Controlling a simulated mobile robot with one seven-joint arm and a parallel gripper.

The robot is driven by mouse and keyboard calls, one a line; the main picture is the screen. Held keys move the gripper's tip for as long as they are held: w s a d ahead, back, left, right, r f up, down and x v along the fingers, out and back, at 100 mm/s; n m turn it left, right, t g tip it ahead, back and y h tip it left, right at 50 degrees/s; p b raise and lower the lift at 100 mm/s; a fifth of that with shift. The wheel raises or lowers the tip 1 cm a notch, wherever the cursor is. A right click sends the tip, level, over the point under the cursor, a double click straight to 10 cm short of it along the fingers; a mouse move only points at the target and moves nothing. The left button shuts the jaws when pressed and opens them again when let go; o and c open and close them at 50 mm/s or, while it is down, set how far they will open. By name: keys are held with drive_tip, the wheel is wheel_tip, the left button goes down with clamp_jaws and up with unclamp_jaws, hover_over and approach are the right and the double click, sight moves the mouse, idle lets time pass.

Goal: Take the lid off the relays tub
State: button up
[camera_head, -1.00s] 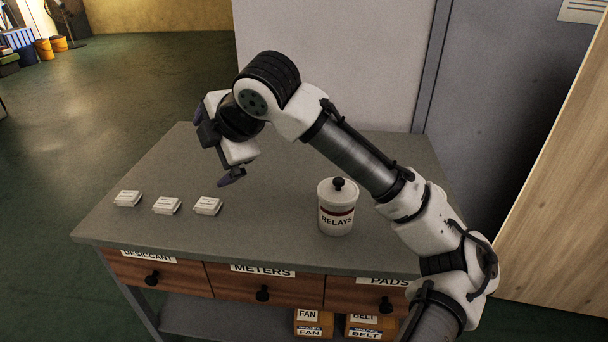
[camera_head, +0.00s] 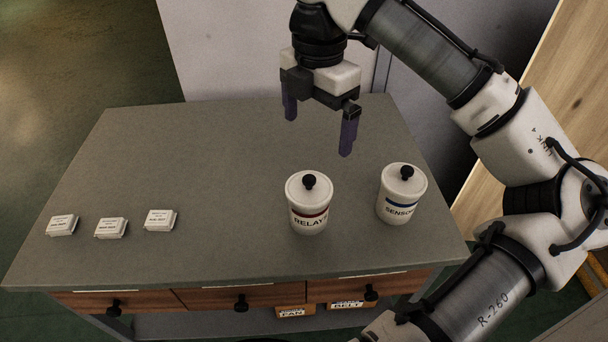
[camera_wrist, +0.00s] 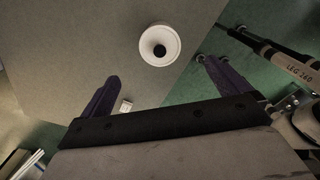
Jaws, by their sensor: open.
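The relays tub (camera_head: 308,220) is a white round tub with a red band and a RELAYS label, upright on the grey table. Its white lid (camera_head: 296,190) sits on top and has a black knob (camera_head: 309,181). My gripper (camera_head: 318,133) is open and empty, fingers pointing down, higher than the lid and above it in the head view. It touches nothing. In the wrist view, a white lid with a dark knob (camera_wrist: 159,49) shows beyond my open fingers (camera_wrist: 160,70); its label is hidden, so I cannot tell which tub it is.
A similar white tub with a blue band, labelled as sensors (camera_head: 398,211), stands close on the right with its lid on. Three small white packets (camera_head: 111,228) lie at the table's left. The table (camera_head: 200,160) is clear between. Drawers (camera_head: 225,300) with black knobs run along the front.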

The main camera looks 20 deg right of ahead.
hover_over(310, 178)
drive_tip(key=f, duration=0.4)
drive_tip(key=d+f, duration=0.1)
drive_tip(key=f, duration=0.2)
drive_tip(key=shift+a+f, duration=0.25)
drive_tip(key=shift+f, duration=1.15)
drive_tip(key=shift+a+f, duration=0.2)
drive_tip(key=shift+f, duration=1.15)
drive_tip(key=c, duration=0.9)
drive_tip(key=shift+r, duration=0.1)
